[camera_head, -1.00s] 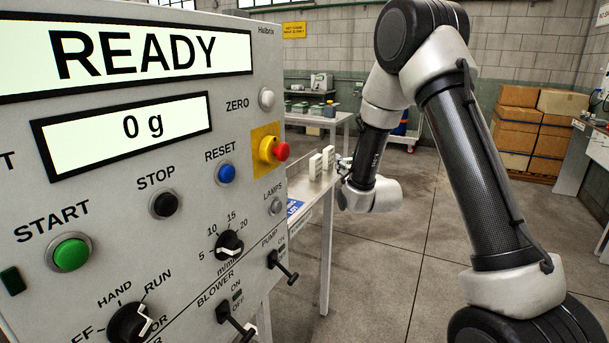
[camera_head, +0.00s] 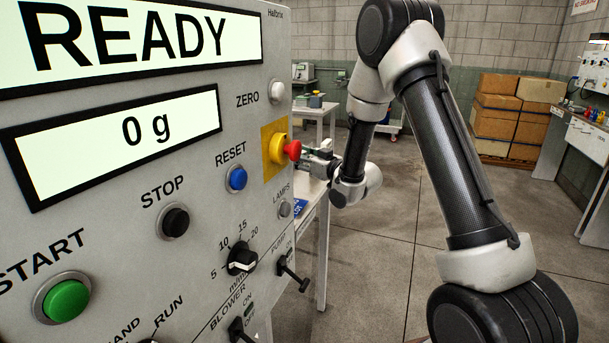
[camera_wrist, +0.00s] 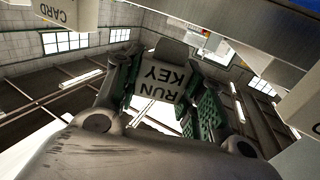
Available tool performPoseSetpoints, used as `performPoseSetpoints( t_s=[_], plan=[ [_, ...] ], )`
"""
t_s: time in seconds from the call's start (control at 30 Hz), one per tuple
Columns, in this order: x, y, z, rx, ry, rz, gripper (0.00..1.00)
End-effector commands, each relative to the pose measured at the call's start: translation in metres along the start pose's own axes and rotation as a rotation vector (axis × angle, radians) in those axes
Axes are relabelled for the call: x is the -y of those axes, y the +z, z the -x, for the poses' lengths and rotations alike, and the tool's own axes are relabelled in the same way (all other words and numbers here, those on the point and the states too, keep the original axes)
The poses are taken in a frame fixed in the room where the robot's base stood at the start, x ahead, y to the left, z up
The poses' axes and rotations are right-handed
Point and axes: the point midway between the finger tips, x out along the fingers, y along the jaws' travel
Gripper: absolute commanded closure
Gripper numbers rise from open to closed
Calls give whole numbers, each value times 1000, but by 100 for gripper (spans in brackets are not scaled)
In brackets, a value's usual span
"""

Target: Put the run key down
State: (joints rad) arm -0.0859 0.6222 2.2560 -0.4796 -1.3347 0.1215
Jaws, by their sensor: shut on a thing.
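The run key (camera_wrist: 160,82) is a pale block with "RUN KEY" in dark letters, upside down in the wrist view. My gripper (camera_wrist: 166,88) is shut on it, with green-padded fingers on either side. In the head view my gripper (camera_head: 320,160) shows just right of the red emergency-stop knob, over the white table (camera_head: 312,208). The control panel hides part of the gripper, and the run key cannot be made out there. Whether the key touches any surface cannot be told.
The control panel (camera_head: 200,200) fills the left, with a red emergency-stop knob (camera_head: 292,150) sticking out. In the wrist view, pale blocks marked "CARD" show at the upper left (camera_wrist: 62,12) and right (camera_wrist: 303,100). Open floor (camera_head: 385,230) lies right of the table.

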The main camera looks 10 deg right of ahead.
Motion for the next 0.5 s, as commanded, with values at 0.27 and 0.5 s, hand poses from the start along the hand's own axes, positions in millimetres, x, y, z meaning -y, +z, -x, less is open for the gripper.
performPoseSetpoints(
  t_s=[0.27, 0.5],
  plan=[
    [0, 30, 0, 0, 1, 0, 81],
    [0, 62, 0, -1, 2, 0, 81]
  ],
)
